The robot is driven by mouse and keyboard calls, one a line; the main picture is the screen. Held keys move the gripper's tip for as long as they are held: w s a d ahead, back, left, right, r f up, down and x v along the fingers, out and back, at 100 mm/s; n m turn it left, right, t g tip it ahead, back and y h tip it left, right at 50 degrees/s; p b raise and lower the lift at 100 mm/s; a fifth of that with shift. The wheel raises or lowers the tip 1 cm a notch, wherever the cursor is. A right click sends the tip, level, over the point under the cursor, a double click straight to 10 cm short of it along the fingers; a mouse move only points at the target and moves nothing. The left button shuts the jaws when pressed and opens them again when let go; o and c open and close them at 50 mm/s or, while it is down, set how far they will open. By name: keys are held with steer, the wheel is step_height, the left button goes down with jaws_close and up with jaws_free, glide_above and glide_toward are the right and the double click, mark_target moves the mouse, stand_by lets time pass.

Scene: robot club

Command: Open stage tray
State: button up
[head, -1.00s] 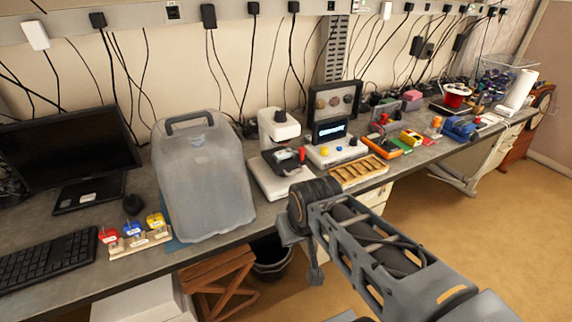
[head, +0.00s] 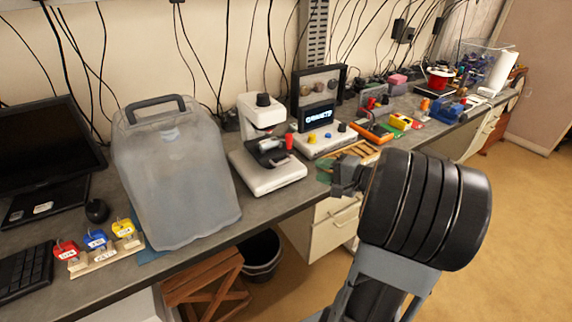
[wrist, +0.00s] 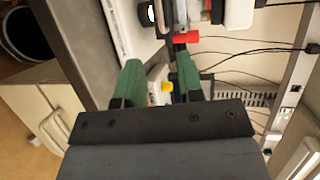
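The white microscope-like device (head: 270,178) stands on the bench, with a black knob on top. Its dark stage tray (head: 268,153) has a red handle (head: 289,142) on the right side. In the wrist view the red handle (wrist: 186,37) shows at the top, just beyond the fingertips, with the device's white body (wrist: 238,14) behind it. My gripper (head: 326,170) is at the bench front, right of the device, partly hidden by my arm. In the wrist view its two green fingers (wrist: 160,68) are apart with nothing held between them.
Right of the device are a white console (head: 322,139) with a lit display and yellow and blue buttons, and a wooden rack (head: 352,152). A grey-covered case (head: 175,175) stands to the left. Colored tagged items (head: 97,240) sit farther left. The bench front edge runs below.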

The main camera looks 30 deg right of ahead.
mark_target(286, 161)
steer(key=p+x, duration=0.1)
steer(key=x, duration=1.2)
steer(key=shift+c, duration=0.2)
jaws_close()
steer(key=shift+f, duration=0.1)
steer(key=shift+s, duration=0.1)
